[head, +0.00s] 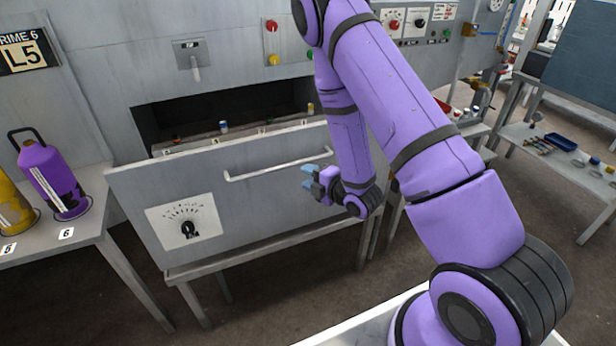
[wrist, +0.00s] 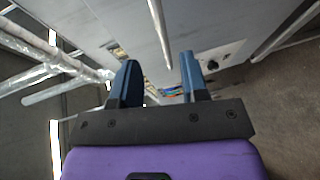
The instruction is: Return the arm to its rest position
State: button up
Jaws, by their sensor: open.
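My purple arm reaches across the middle and right of the head view. My gripper (head: 314,177) has blue fingertips and hangs in front of the grey machine panel, just below the right part of its long handle bar (head: 278,164). In the wrist view my gripper (wrist: 158,85) shows its two fingers apart with nothing between them. The handle bar (wrist: 158,30) runs down from the top of that view, beyond the fingertips. Whether the gripper touches the panel cannot be told, but a gap seems to show.
The panel (head: 130,185) carries a dial (head: 187,228), with a dark slot (head: 230,108) behind it. A purple cylinder (head: 50,178) and a yellow one (head: 12,208) stand on a left table (head: 85,225). A low bench (head: 560,165) with small items is at right. Floor in front is clear.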

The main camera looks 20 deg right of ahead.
jog(key=w+d+r+m+g+h, duration=0.25)
jog(key=r+m, duration=0.25)
jog(key=r, duration=0.6)
jog(key=s+d+r+m+g+h, duration=0.1)
jog(key=s+r+m+h, duration=0.15)
jog(key=r, duration=0.35)
jog(key=s+d+r+m+g+h, duration=0.1)
jog(key=s+r+m, duration=0.1)
jog(key=r+m, duration=0.3)
jog(key=s+a+r+m+g, duration=0.1)
jog(key=s+r+m, duration=0.3)
jog(key=s, duration=1)
jog(key=s+a+r+m+g, duration=0.1)
jog(key=s+r+m+g, duration=0.3)
jog(key=s+r, duration=0.5)
jog(key=s+m, duration=0.1)
jog(key=s, duration=0.3)
jog(key=shift+s+r, duration=0.35)
